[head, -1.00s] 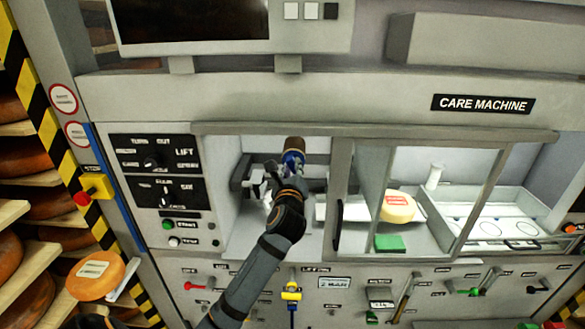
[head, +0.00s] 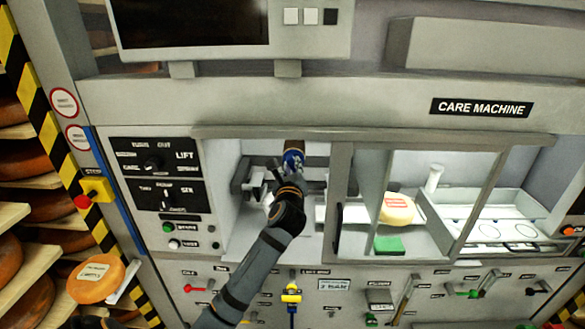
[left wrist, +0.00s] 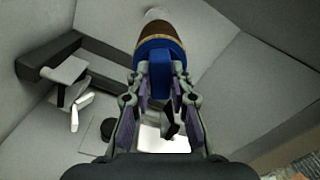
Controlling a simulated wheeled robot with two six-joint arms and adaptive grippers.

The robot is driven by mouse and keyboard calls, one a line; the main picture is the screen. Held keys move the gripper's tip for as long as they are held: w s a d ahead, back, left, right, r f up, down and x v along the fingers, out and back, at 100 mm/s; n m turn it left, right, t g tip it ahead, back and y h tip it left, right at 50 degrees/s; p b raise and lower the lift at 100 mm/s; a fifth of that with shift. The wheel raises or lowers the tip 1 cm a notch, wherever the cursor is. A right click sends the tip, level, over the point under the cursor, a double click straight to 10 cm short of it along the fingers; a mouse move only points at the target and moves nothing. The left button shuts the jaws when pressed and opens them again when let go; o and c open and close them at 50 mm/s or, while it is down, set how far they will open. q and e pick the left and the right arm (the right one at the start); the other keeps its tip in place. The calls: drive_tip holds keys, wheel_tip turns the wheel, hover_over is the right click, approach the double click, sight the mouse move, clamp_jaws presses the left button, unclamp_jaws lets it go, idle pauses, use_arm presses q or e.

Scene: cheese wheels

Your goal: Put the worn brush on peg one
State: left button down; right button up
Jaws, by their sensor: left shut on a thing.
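My left gripper (head: 284,180) reaches into the open left bay of the care machine. It is shut on the brush (head: 293,160), a blue piece with a brown top and a pale tip. In the left wrist view the brush (left wrist: 158,47) stands up from between the two fingers (left wrist: 160,90), its blue body gripped and its brown end pointing away toward the bay wall. Whether this brush is worn I cannot tell. Tools hang along the lower panel, but the small labels are blurred and I cannot tell which peg is peg one.
A grey bracket (left wrist: 80,60) projects inside the bay. Right of a post are a cheese wheel (head: 397,209), a green block (head: 389,245) and a white tray (head: 505,215). A knob panel (head: 158,178) stands at the left.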

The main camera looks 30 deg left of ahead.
use_arm(q)
drive_tip(key=shift+p+x, duration=0.4)
drive_tip(key=shift+x, duration=1.65)
drive_tip(key=c, duration=1.1)
unclamp_jaws()
drive_tip(key=shift+f, duration=0.1)
drive_tip(key=shift+s+d, duration=0.1)
drive_tip(key=shift+s, duration=0.1)
drive_tip(key=v, duration=1.1)
drive_tip(key=shift+s+d, duration=0.1)
drive_tip(key=shift+s, duration=0.2)
